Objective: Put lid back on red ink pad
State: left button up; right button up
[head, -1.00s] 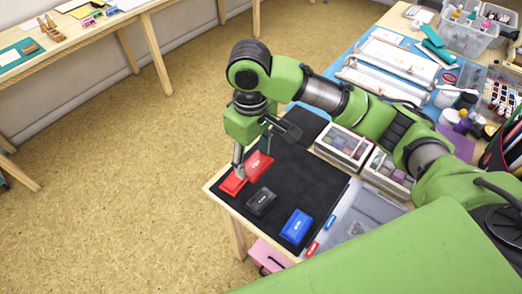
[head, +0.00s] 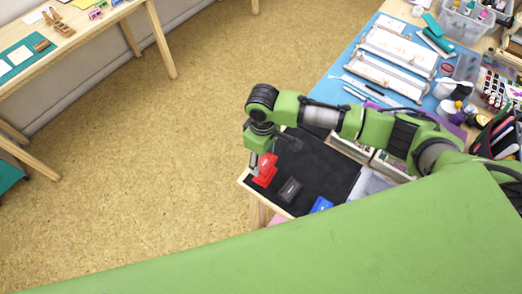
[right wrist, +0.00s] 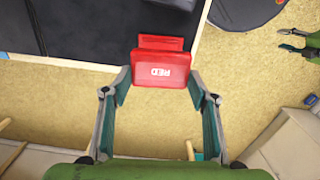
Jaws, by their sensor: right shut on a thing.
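The red lid marked RED (right wrist: 160,68) is between the fingers of my right gripper (right wrist: 158,88), which is shut on its sides. Another red part, the pad base (right wrist: 160,43), shows just behind it at the black mat's edge in the right wrist view. I cannot tell whether lid and base touch. In the head view, the right gripper (head: 254,172) points down beside the red ink pad (head: 266,168) at the table's left corner. My left gripper (right wrist: 286,40) seems to show at the right of the wrist view, fingers apart, over the floor.
A black ink pad (head: 290,189) and a partly hidden blue one (head: 321,204) lie on the black mat (head: 318,167). The wooden table edge (right wrist: 80,63) runs close to the red parts. My green body covers the lower head view.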

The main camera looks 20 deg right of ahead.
aim_at(263, 166)
jog(key=shift+d, duration=0.1)
jog(key=shift+r+p, duration=0.15)
jog(key=shift+p, duration=0.5)
notch_tip(263, 166, down, 3)
jog(key=shift+b, duration=0.6)
pick_arm(q)
jog(key=shift+s+d+f+b, duration=0.3)
jog(key=shift+d+f+b, duration=0.05)
jog(key=shift+f+b, duration=0.15)
pick_arm(e)
jog(key=shift+f, duration=1.45)
pick_arm(q)
jog(key=shift+w+d+r+p, duration=0.1)
jog(key=shift+r+p, duration=0.65)
jog(key=shift+r, duration=0.05)
jog(key=shift+r, duration=0.25)
pick_arm(e)
jog(key=shift+f, duration=0.55)
pick_arm(q)
jog(key=shift+r+p, duration=0.3)
jog(key=shift+p, duration=0.25)
